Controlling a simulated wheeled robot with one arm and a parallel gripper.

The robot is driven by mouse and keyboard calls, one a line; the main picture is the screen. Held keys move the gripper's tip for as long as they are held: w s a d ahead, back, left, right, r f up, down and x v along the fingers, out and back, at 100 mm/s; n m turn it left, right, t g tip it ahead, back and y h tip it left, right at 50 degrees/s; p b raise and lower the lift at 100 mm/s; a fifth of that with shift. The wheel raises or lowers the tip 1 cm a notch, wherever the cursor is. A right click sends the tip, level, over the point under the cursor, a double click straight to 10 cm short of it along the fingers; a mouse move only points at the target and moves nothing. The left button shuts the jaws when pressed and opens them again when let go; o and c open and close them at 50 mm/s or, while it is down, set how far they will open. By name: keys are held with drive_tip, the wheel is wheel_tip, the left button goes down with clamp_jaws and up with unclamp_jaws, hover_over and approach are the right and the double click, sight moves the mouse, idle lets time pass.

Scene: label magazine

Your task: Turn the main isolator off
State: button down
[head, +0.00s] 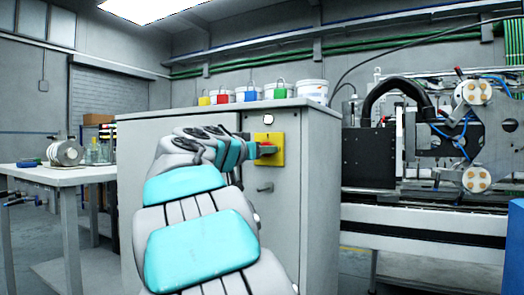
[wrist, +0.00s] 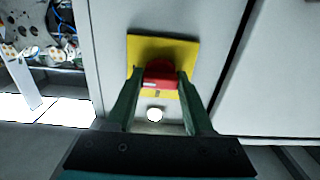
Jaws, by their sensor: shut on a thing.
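The main isolator is a red rotary handle (wrist: 160,74) on a yellow square plate (wrist: 183,52), fixed to the front of a grey cabinet. In the head view my grey and turquoise arm hides most of the gripper. The exact angle of the handle is hard to tell.
The grey cabinet (head: 322,200) carries several small buckets (head: 310,90) on its top. A small cabinet latch (head: 265,187) sits below the isolator. A labelling machine (head: 440,140) stands at right. A white table (head: 55,172) with a spool stands at left.

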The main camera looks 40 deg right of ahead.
drive_tip(key=n+p, duration=1.1)
drive_tip(key=n, duration=0.6)
drive_tip(key=shift+n+p, duration=0.3)
drive_tip(key=shift+p, duration=0.1)
idle(0.3)
drive_tip(key=shift+c, duration=1.4)
unclamp_jaws()
